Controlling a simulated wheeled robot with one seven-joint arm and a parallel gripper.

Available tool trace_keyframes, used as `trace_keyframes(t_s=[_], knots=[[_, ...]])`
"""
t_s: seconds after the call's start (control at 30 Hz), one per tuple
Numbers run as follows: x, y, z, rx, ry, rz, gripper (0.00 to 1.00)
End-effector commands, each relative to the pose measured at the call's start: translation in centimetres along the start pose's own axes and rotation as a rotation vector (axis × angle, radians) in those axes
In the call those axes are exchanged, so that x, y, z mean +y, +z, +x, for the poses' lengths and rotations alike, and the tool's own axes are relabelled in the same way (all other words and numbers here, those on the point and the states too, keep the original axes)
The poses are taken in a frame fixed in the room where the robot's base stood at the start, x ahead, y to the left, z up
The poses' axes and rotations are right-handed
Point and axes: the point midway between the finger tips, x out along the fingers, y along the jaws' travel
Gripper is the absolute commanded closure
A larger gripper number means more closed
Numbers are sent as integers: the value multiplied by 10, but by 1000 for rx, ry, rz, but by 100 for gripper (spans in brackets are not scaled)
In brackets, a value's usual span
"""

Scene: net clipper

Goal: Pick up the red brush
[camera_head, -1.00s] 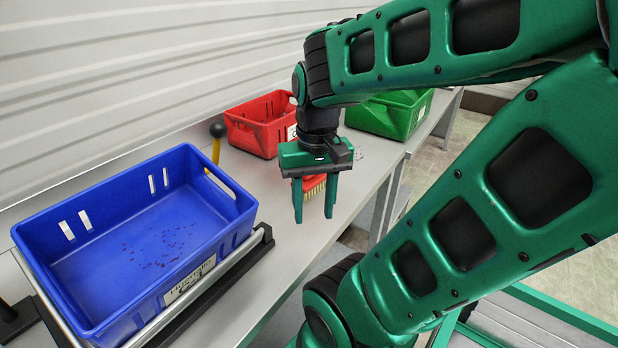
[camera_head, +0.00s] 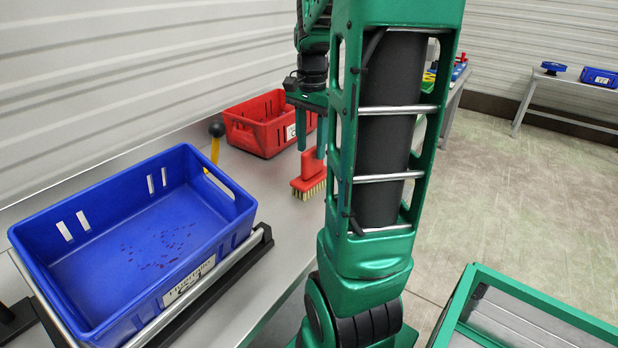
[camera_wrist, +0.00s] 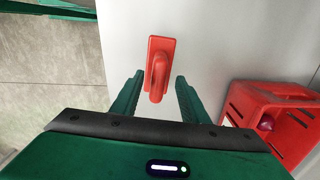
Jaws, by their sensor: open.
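The red brush (camera_head: 309,176) stands on the grey bench with its pale bristles down and its handle up, to the right of the blue crate. It also shows in the wrist view (camera_wrist: 160,66), seen from above, ahead of and roughly between my fingers. My gripper (camera_head: 311,149) is above and behind the brush in the head view, partly hidden by my arm. In the wrist view my gripper (camera_wrist: 154,84) has its two green fingers apart, with nothing held between them. The brush's right edge is hidden by my arm in the head view.
A blue crate (camera_head: 215,262) stands on a rail frame at the left. A red bin (camera_head: 243,141) is at the back; it also shows in the wrist view (camera_wrist: 246,98). A yellow lever with a black knob (camera_head: 216,131) rises between them. Bench around the brush is clear.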

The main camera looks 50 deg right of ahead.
Motion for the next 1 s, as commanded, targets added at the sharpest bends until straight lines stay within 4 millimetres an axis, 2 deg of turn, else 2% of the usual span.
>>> trace_keyframes(t_s=[0.23,0.53,0.87,1.0], knots=[[1,0,17,-1,2,-1,59],[2,-3,56,-1,2,-2,59],[1,-3,62,0,0,-3,59],[1,-3,62,0,0,-3,93]])
